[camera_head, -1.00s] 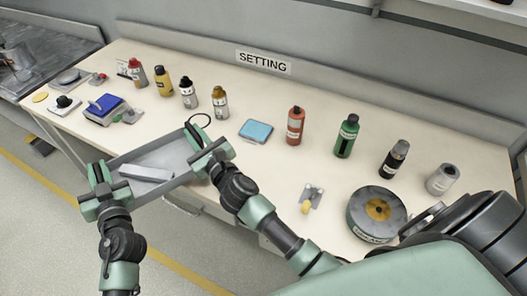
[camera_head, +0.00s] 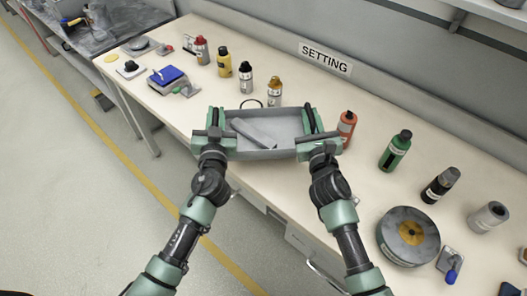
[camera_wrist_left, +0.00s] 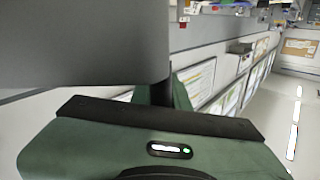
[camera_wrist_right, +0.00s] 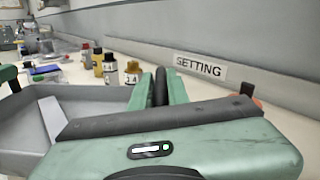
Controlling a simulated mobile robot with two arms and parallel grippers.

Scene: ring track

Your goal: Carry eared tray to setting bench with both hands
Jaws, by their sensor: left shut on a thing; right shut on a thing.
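The eared tray (camera_head: 285,122) is a grey shallow box held level between my two grippers, with a light grey bar (camera_head: 254,133) lying in it. My left gripper (camera_head: 214,122) is shut on the tray's left ear. My right gripper (camera_head: 313,124) is shut on its right ear; this gripper also shows in the right wrist view (camera_wrist_right: 162,92). The tray appears over the front part of the setting bench (camera_head: 345,92), which has a SETTING sign (camera_head: 325,58) on the wall behind. I cannot tell whether the tray touches the bench top.
Several bottles stand along the bench, including an orange one (camera_head: 347,127) close beside my right gripper and a green one (camera_head: 395,151). A round grey reel (camera_head: 408,236) lies at the right. A blue-topped device (camera_head: 167,77) sits at the left.

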